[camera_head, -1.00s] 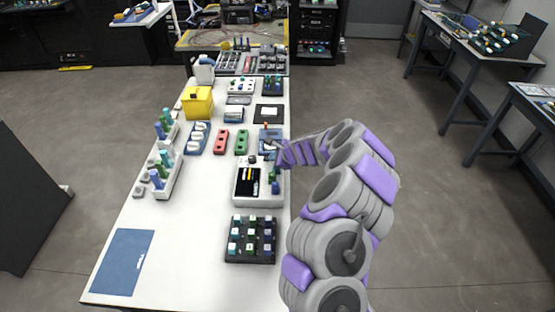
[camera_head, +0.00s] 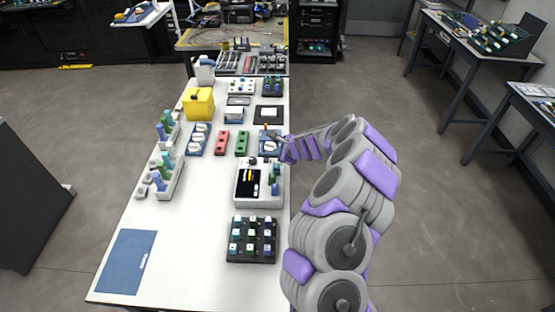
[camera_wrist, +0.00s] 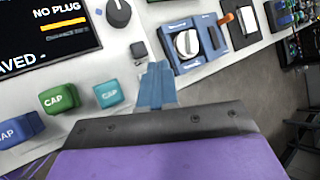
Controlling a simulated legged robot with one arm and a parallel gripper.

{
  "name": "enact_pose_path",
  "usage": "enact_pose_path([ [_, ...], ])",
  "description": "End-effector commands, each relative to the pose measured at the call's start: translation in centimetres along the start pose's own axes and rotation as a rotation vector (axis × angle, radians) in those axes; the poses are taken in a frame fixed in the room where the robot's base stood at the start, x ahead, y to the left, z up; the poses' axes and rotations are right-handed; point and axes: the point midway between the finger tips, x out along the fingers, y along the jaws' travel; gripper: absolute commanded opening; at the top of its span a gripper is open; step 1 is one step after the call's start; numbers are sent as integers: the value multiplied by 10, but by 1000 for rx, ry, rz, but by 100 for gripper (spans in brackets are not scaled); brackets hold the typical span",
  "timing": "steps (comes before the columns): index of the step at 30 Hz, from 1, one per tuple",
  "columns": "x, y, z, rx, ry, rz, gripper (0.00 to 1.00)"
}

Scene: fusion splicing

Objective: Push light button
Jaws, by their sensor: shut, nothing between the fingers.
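A white device with a dark screen (camera_head: 249,183) stands on the table. In the wrist view its screen (camera_wrist: 45,25) reads "NO PLUG" and "…AVED", beside a dark round knob (camera_wrist: 118,12). A small grey square button (camera_wrist: 138,49) lies just left of my fingertips; no label shows which button is the light button. Green (camera_wrist: 57,100), teal (camera_wrist: 108,94) and blue (camera_wrist: 22,129) blocks, marked CAP, sit by the screen. My gripper (camera_wrist: 158,68) is shut and empty, its blue fingers close to the grey button; contact cannot be told.
A blue unit with a white disc (camera_wrist: 187,43) is just right of my fingertips. A dark tray of coloured caps (camera_head: 252,239) lies nearer on the table. Red (camera_head: 222,142) and green (camera_head: 242,143) blocks and a yellow box (camera_head: 198,103) stand farther back.

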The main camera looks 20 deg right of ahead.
Motion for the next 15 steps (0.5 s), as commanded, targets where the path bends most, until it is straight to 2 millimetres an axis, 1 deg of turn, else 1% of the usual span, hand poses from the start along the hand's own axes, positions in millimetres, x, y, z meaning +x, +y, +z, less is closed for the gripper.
enact_pose_path([
  [1,-6,-5,4,0,0,0,0],
  [3,-11,-8,8,0,0,0,0],
  [15,-34,-25,25,1,0,0,0],
])
